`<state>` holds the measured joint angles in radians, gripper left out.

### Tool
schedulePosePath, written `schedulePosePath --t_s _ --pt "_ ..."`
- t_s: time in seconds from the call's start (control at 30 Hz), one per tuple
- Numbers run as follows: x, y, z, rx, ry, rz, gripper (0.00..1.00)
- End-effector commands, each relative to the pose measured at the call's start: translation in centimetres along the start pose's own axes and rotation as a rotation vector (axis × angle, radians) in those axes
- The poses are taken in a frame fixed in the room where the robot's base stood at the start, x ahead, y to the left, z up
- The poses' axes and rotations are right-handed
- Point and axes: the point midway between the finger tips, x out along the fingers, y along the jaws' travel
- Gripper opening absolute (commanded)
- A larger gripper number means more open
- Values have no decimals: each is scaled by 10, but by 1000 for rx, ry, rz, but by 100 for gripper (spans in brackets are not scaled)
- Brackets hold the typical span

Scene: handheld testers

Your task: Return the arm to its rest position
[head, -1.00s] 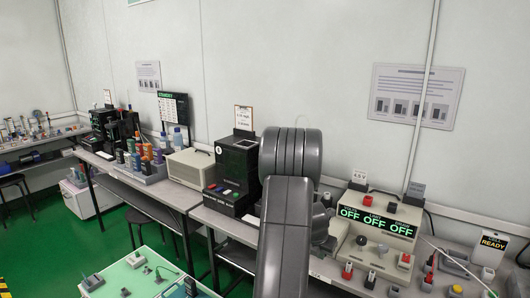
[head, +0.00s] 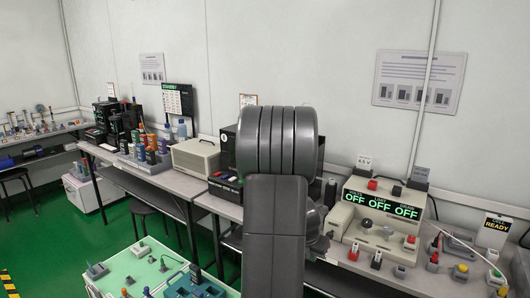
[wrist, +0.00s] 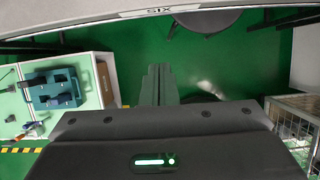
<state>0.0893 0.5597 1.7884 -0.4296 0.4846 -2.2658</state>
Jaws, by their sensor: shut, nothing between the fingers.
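My gripper (wrist: 158,72) shows in the wrist view with its two fingers together and nothing between them. It points over the green floor. In the head view my raised grey arm fills the middle, and the gripper itself is hidden there. In the wrist view a light green bench top (wrist: 88,85) with a teal fixture (wrist: 52,90) lies left of the fingers, apart from them.
In the head view a tester with several OFF displays (head: 385,208) stands right of my arm on the grey bench. A beige box (head: 194,158) stands left. A wire crate (wrist: 293,125) is at lower right in the wrist view, and a round stool (wrist: 208,20) is at its top.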

Motion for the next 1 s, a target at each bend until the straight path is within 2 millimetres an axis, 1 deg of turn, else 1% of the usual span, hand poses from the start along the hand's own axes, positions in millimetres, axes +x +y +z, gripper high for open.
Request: schedulePosePath --t_s 0.03,0.2,0.4,0.5,0.53,0.7,1.0 --pt "-11 1 -1 -1 -4 3 0" --pt "-45 0 0 1 -5 3 0" --pt "-81 1 0 -1 -4 3 0" --pt "-96 0 0 1 -3 2 0" --pt "-99 0 -1 1 -3 2 0" --pt "-102 -5 -7 75 7 -1 0" --pt "-102 -6 -9 96 10 -2 0"
